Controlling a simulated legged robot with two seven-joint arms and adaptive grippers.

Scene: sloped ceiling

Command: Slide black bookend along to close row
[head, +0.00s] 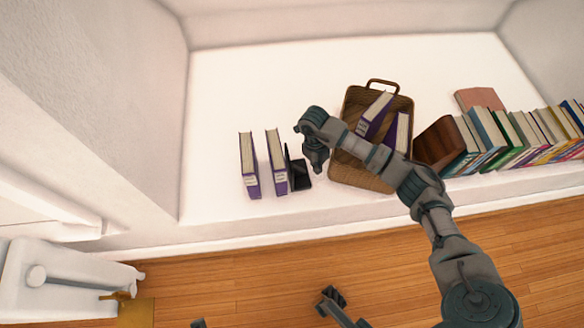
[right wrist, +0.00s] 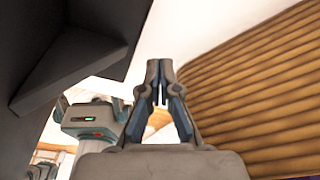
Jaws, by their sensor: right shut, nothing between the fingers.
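The black bookend (head: 299,178) stands upright on the white ledge, just right of two upright purple books (head: 249,165) (head: 277,162). A gap shows between these two books. The bookend's upright is close to the right book; I cannot tell if they touch. My right gripper (head: 316,163) points down just right of the bookend, over or beside its base, shut and empty. In the right wrist view the closed fingers (right wrist: 157,78) are seen between the dark bookend (right wrist: 75,50) and the basket wall. Contact with the bookend is unclear.
A wicker basket (head: 348,106) holding two more purple books stands close right of my gripper, partly behind my arm. Further right are a brown wooden bookend (head: 437,143) and a row of colourful books (head: 522,133). The ledge (head: 215,105) is bare at left and behind.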

